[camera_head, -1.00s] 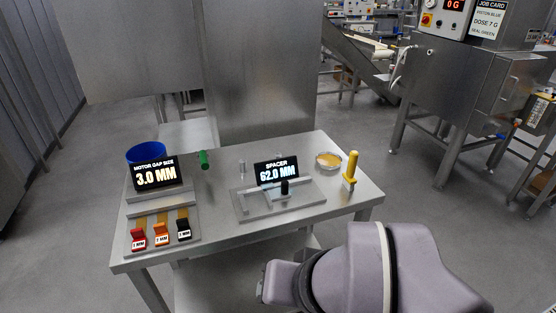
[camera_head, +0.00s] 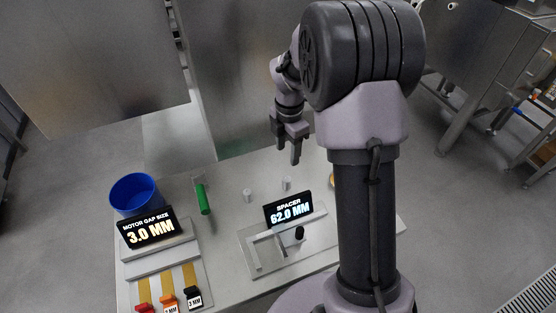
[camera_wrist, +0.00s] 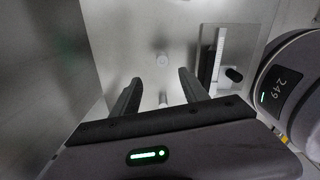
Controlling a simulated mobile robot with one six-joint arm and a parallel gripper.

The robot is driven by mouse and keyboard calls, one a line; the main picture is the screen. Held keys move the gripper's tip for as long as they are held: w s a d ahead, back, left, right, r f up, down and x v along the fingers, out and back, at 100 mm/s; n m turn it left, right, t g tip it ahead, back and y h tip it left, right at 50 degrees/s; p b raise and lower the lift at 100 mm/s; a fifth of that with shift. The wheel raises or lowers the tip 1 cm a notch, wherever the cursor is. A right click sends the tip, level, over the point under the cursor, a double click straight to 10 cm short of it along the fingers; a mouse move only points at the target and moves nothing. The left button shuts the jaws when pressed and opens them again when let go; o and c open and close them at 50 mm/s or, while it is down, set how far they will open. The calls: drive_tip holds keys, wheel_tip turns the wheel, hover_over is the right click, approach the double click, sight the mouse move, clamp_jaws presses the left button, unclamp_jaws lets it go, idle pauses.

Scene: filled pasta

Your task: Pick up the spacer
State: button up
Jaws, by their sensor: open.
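Two small upright metal cylinders, either of which could be the spacer, stand on the steel table: a left one (camera_head: 248,195) and a right one (camera_head: 287,183). Both stand behind the SPACER display (camera_head: 289,210), which reads 62.0 MM. My gripper (camera_head: 289,153) is open and empty, pointing down above the back of the table. In the wrist view, one cylinder (camera_wrist: 162,60) is just beyond the fingertips and another (camera_wrist: 163,99) shows between my fingers (camera_wrist: 160,79). Neither looks touched.
A measuring fixture (camera_head: 268,258) with a black knob (camera_head: 299,233) is on the table. A green-handled tool (camera_head: 203,200), a blue bowl (camera_head: 134,194) and the MOTOR GAP SIZE display (camera_head: 148,229) are to the left. Coloured gauge tags sit front left. A steel panel (camera_head: 240,70) rises behind.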

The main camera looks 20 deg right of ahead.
sight(287, 178)
drive_tip(key=f+b, duration=0.1)
drive_tip(key=f, duration=0.4)
drive_tip(key=f+b, duration=0.2)
drive_tip(key=f, duration=0.2)
drive_tip(key=f+b, duration=0.2)
drive_tip(key=f, duration=0.3)
drive_tip(key=shift+s+f, duration=0.25)
drive_tip(key=shift+f, duration=0.05)
drive_tip(key=shift+r, duration=0.15)
drive_tip(key=shift+c, duration=0.2)
clamp_jaws()
